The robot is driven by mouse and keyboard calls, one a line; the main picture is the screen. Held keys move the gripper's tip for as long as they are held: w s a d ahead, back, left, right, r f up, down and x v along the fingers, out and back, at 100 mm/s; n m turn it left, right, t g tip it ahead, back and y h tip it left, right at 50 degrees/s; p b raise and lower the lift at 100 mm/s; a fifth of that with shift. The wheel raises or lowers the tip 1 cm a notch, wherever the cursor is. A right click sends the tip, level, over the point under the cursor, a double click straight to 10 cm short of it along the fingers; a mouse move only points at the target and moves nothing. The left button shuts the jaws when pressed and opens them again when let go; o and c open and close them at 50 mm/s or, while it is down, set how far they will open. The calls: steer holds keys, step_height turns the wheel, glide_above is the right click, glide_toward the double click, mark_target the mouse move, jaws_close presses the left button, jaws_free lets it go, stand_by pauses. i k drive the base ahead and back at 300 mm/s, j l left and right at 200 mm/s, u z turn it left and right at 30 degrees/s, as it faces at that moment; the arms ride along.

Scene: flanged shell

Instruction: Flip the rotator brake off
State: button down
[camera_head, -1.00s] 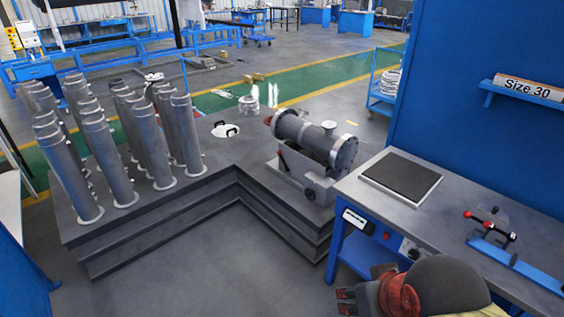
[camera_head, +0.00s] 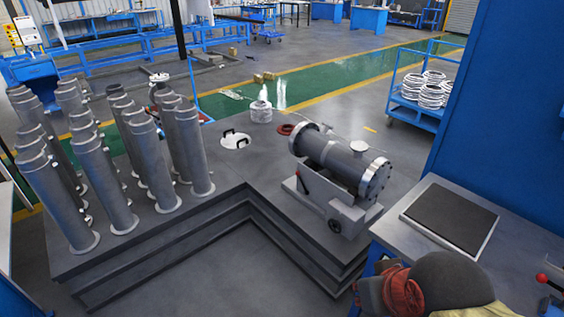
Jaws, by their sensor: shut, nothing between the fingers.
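The flanged shell (camera_head: 335,160), a grey cylinder with a bolted flange at its right end and a short nozzle on top, lies on the rotator (camera_head: 350,217) on the stepped dark platform. Which part is the brake I cannot tell for certain. My gripper (camera_head: 369,295) is low at the bottom right, shut and empty, well apart from the rotator. My own arm partly hides it.
Several tall grey cylinders (camera_head: 100,185) stand on the platform's left part. A white plate with black handles (camera_head: 236,140) and a red ring (camera_head: 285,129) lie behind. A workbench with a dark pad (camera_head: 450,217) is at right. A blue cart (camera_head: 408,112) holds white rings. Floor is clear in front.

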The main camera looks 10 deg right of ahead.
mark_target(298, 174)
steer(key=i+j, duration=0.15)
steer(key=i, duration=0.65)
steer(key=i+j, duration=0.15)
steer(key=i, duration=0.65)
steer(key=i+j, duration=0.15)
steer(key=i, duration=0.7)
